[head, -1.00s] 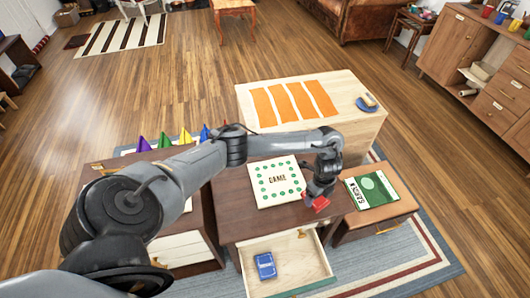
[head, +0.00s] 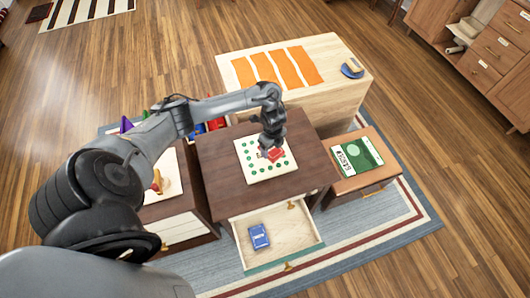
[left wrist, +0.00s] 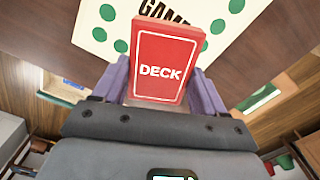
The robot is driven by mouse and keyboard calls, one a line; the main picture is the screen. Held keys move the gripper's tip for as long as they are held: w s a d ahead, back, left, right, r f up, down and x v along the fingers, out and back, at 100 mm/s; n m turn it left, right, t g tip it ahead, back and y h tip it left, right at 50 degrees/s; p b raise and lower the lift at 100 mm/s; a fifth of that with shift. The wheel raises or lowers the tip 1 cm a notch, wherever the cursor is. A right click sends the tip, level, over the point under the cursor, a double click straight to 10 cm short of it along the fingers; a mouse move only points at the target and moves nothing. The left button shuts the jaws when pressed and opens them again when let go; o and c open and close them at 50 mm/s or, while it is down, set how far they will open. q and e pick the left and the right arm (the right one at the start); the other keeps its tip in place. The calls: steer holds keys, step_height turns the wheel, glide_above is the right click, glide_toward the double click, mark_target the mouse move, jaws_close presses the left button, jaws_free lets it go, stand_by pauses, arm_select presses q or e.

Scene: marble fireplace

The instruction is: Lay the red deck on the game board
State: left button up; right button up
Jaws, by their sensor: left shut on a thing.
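The red deck (left wrist: 164,62) is held between the fingers of my left gripper (left wrist: 163,85), with its "DECK" face toward the left wrist camera. In the head view my left gripper (head: 270,148) is over the game board, and the red deck (head: 275,154) shows at its tip. The white game board (head: 254,171) with green dots lies on the dark brown table. The deck covers part of the board and its lettering. Whether the deck touches the board is not clear. My right gripper is not in view.
An open drawer (head: 306,232) below the table holds a blue deck (head: 259,236). A green-and-white game box (head: 358,156) lies on a small table at the right. A pale wooden cabinet with orange strips (head: 265,68) stands behind. The table's left part is clear.

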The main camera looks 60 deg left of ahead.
arm_select(q)
steer(key=a, duration=0.1)
steer(key=a+f, duration=0.1)
steer(key=s+a+f, duration=0.1)
steer(key=shift+a+b, duration=0.3)
steer(key=shift+b, duration=0.1)
steer(key=shift+f+b, duration=0.9)
steer(key=shift+f, duration=1.1)
steer(key=shift+f, duration=0.15)
steer(key=o, duration=1.1)
